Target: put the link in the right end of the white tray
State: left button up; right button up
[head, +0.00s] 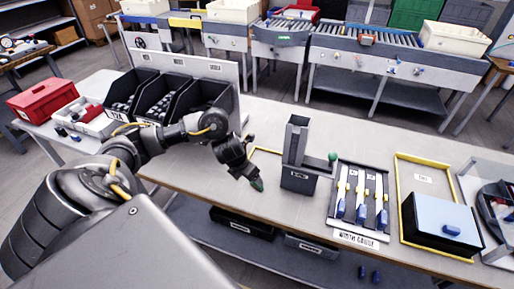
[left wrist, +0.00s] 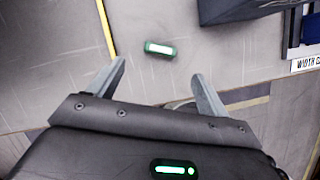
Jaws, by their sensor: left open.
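A small green link with a white band (left wrist: 160,49) lies on the grey tabletop in the left wrist view, ahead of the fingers and apart from them. In the head view, a green piece (head: 258,184) shows by my left fingertips, which partly crowd it. My left gripper (head: 247,174) is low over the front of the table. Its two fingers stand apart and empty in the left wrist view (left wrist: 161,84). A white tray (head: 98,124) stands at the left, beside the black bins, with dark and red parts in it. My right gripper is not in view.
Black bins (head: 160,98) stand behind my left arm. A dark upright fixture (head: 299,180) with a green ball is right of the gripper. A gauge board (head: 358,200) and a yellow-framed area with a blue-topped box (head: 440,217) lie farther right. A red box (head: 42,99) is at far left.

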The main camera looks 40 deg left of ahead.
pick_arm(q)
jog(key=x, duration=0.2)
jog(key=shift+w+f, duration=0.15)
jog(key=shift+f, duration=0.1)
jog(key=shift+w+f, duration=0.1)
jog(key=shift+f, duration=0.15)
jog(key=shift+x, duration=2.6)
jog(key=shift+w+r, duration=0.1)
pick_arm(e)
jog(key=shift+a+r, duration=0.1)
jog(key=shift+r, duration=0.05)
